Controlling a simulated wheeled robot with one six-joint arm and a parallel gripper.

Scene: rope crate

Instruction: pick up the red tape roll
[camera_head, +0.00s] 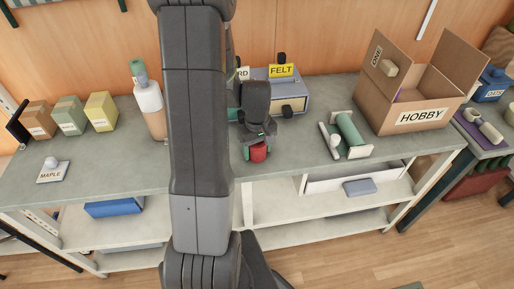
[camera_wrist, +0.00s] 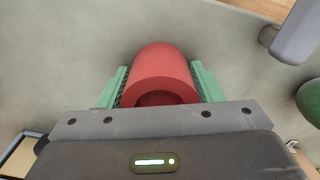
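The red tape roll (camera_head: 258,152) is near the front edge of the grey workbench, under my gripper (camera_head: 258,148) in the head view. In the wrist view the roll (camera_wrist: 163,72) lies between the two green fingers of my gripper (camera_wrist: 160,82), one on each side. The fingers are very close to its sides. I cannot tell whether they press on it or leave a thin gap. The near end of the roll is partly hidden by the gripper body.
The workbench (camera_head: 290,160) has a green roll on a stand (camera_head: 350,130) to the right, then a cardboard HOBBY box (camera_head: 420,116). A FELT drawer box (camera_head: 290,95) stands behind. A bottle (camera_head: 150,105) and small boxes (camera_head: 70,115) stand left. My arm hides the middle.

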